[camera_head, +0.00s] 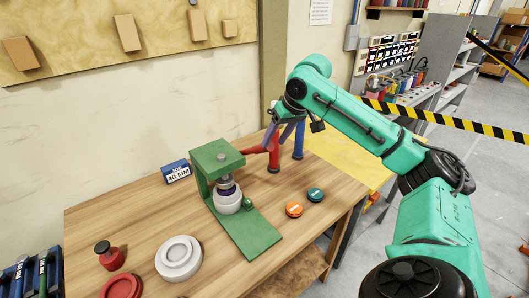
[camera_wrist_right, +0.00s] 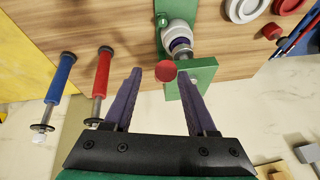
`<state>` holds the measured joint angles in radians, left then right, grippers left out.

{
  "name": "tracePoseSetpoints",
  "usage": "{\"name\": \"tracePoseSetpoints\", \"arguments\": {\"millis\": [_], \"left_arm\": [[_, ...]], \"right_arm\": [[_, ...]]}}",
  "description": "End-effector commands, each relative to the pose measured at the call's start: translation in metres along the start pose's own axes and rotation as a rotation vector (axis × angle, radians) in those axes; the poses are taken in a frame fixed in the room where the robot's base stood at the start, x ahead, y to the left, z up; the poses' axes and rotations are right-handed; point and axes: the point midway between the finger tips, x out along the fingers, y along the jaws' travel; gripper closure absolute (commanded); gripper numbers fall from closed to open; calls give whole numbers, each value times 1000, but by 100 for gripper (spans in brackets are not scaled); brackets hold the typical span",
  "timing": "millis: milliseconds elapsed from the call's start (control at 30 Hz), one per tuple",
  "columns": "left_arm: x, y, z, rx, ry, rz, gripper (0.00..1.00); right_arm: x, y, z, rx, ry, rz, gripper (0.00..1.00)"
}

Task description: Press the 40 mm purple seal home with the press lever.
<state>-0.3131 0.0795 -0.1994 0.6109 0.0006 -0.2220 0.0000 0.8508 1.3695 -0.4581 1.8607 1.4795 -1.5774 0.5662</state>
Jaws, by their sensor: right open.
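The green press (camera_head: 240,222) stands on the wooden bench. A white stepped housing (camera_head: 229,204) sits on its base, with the dark purple seal (camera_head: 226,190) on top, under the metal ram. The seal also shows in the right wrist view (camera_wrist_right: 180,44); how deep it sits I cannot tell. The red press lever (camera_head: 254,149) points right from the press head. Its round red end (camera_wrist_right: 165,71) shows between my fingers in the wrist view. My right gripper (camera_head: 276,139) is open around or just short of the lever's end; contact is unclear. My left gripper is out of view.
Red (camera_wrist_right: 103,72) and blue (camera_wrist_right: 60,78) handled tools stand close beside my right gripper. Orange (camera_head: 294,209) and teal (camera_head: 315,194) round pieces lie right of the press. A 40 MM sign (camera_head: 177,172) stands behind. A white stepped part (camera_head: 179,258) lies front left.

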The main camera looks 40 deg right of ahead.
Motion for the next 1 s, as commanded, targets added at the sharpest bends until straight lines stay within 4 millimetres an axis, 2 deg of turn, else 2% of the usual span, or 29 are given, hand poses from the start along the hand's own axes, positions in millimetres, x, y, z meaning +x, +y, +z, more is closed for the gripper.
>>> {"name": "tracePoseSetpoints", "arguments": {"millis": [67, 167, 300, 433, 600, 633, 767, 800, 1000], "left_arm": [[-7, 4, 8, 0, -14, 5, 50], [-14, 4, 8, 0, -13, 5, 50], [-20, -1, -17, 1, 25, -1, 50], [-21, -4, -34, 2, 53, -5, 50], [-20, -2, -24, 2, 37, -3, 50], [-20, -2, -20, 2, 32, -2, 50], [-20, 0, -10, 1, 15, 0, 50], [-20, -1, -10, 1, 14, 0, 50], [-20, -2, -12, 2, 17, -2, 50]], "right_arm": [[20, -1, 1, -2, -7, -1, 43], [44, -2, 0, -3, -5, -2, 43], [67, -2, 0, -2, -2, -3, 43], [75, -1, 0, -3, 0, -1, 43], [76, -1, 0, -3, 0, -1, 43], [76, -1, 0, -3, 0, -1, 47], [76, -1, 0, -3, 0, -1, 97], [76, -1, 0, -3, 0, -1, 100], [75, -1, 0, -3, 1, -2, 100]]}}
